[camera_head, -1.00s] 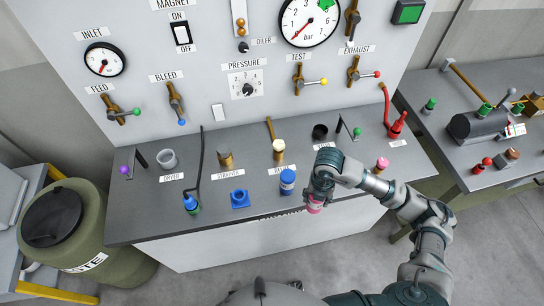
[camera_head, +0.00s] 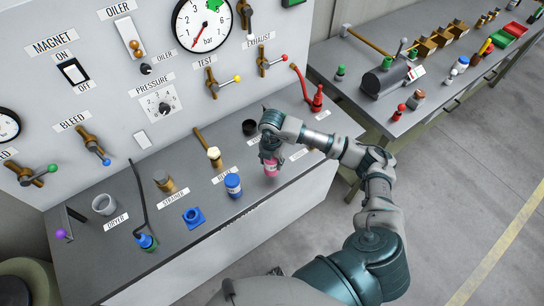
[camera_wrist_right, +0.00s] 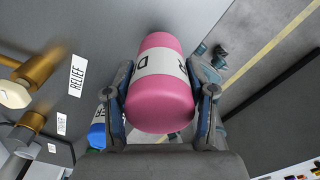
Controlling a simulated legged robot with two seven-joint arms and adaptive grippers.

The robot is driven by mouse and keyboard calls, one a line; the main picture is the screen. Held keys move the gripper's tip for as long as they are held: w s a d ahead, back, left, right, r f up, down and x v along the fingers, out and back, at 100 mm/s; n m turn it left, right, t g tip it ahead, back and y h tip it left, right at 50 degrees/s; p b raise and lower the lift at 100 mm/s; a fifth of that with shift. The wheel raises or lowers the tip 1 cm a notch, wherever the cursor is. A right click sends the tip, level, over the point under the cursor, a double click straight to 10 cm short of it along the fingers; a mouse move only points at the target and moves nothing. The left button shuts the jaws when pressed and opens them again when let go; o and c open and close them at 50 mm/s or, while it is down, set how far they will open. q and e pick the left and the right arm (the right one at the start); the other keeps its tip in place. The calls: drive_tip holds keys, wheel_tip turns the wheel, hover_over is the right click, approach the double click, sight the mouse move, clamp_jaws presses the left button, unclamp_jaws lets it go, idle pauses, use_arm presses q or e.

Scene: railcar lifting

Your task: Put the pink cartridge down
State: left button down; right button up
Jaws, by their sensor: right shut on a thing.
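The pink cartridge (camera_head: 271,167) has a white label band. My right gripper (camera_head: 270,150) is shut on it. In the head view the cartridge shows against the grey bench top (camera_head: 125,265), near its front edge and right of the blue-capped cartridge (camera_head: 233,185). I cannot tell whether its base touches the bench. In the right wrist view the pink cartridge (camera_wrist_right: 160,85) sits between both fingers of the right gripper (camera_wrist_right: 163,100), its label partly readable. My left gripper is not in view.
A black round cup (camera_head: 249,127) stands behind the gripper. Valve levers stick out above the bench.

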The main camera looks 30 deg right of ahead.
drive_tip(key=w+d+f, duration=0.1)
drive_tip(key=w+d+f+p, duration=0.1)
drive_tip(key=f, duration=0.1)
drive_tip(key=shift+w, duration=0.4)
drive_tip(key=shift+f, duration=0.35)
drive_tip(key=shift+d, duration=0.1)
drive_tip(key=shift+f, duration=0.1)
drive_tip(key=o, duration=1.5)
drive_tip(key=shift+c, duration=0.2)
wheel_tip(320, 180, up, 12)
drive_tip(key=b, duration=0.1)
drive_tip(key=shift+b, duration=0.35)
